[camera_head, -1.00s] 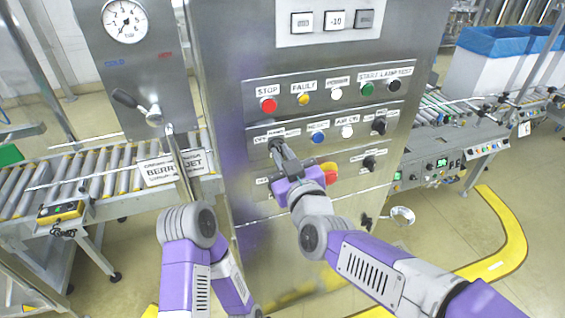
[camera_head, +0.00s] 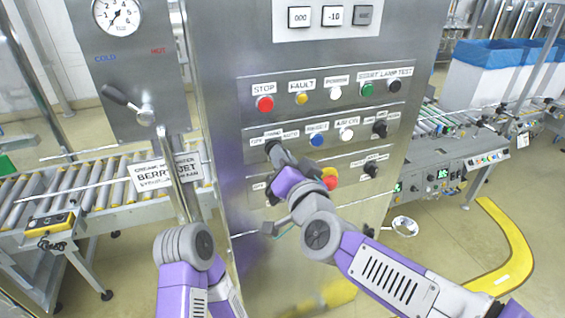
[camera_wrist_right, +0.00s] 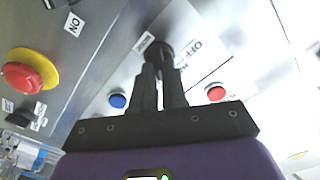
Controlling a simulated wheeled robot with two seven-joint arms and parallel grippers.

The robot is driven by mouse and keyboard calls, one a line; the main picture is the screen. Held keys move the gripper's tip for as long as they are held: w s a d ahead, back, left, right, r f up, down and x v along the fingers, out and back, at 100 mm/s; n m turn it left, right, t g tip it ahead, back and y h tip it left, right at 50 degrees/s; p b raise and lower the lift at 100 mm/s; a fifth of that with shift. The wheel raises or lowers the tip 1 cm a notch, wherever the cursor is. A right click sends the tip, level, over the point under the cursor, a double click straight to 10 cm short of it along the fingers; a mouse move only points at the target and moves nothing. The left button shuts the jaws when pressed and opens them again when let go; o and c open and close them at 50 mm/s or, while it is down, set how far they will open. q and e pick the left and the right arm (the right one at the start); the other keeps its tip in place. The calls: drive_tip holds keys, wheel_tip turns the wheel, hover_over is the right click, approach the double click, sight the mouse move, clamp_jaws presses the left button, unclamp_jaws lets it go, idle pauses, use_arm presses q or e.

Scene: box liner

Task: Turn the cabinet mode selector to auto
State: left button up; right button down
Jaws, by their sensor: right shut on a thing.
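The steel cabinet (camera_head: 225,100) stands in the middle of the head view. Its mode selector is a dark knob at the left end of the second control row, under a label strip (camera_head: 275,134) whose small words are partly hidden. My right gripper (camera_head: 272,149) is at this knob; in the right wrist view its two dark fingers (camera_wrist_right: 159,85) are shut on the black selector knob (camera_wrist_right: 159,50). The knob's pointing direction is hidden by the fingers. My left arm shows at the lower left, but its gripper cannot be made out.
The same row holds a blue button (camera_head: 317,140), a white button (camera_head: 346,134) and another black knob (camera_head: 380,129). A red emergency button (camera_wrist_right: 28,76) on yellow sits close by in the wrist view. A roller conveyor (camera_head: 95,185) stands left of the cabinet.

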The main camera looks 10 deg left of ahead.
drive_tip(key=shift+m, duration=0.6)
drive_tip(key=c, duration=1.2)
unclamp_jaws()
drive_tip(key=shift+o, duration=0.2)
drive_tip(key=v, duration=0.7)
drive_tip(key=shift+s+d, duration=0.2)
drive_tip(key=shift+s, duration=0.05)
